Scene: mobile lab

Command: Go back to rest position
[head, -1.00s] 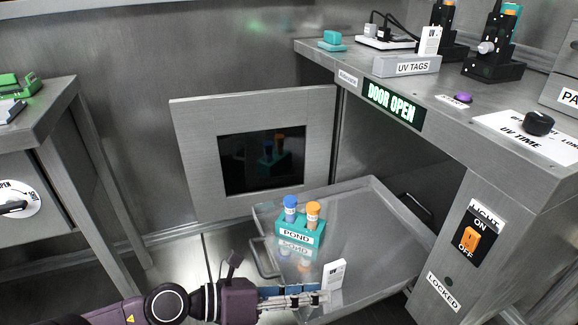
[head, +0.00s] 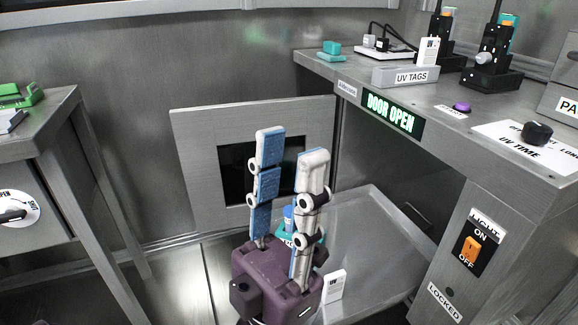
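My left gripper (head: 290,160) is raised upright in the lower middle of the head view, in front of the open door and tray. Its two blue and white fingers point up and stand apart, with nothing between the tips. The teal rack (head: 286,236) with a blue-capped vial (head: 289,214) is mostly hidden behind the fingers. A white tag (head: 334,286) stands on the tray (head: 385,225), just right of my gripper's purple body. My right gripper is not in view.
A grey bench (head: 450,128) on the right carries a UV TAGS holder (head: 405,76), a purple button (head: 461,108) and a black knob (head: 537,132). Its sign (head: 391,111) reads DOOR OPEN. Another bench (head: 50,128) stands at left. The floor between is clear.

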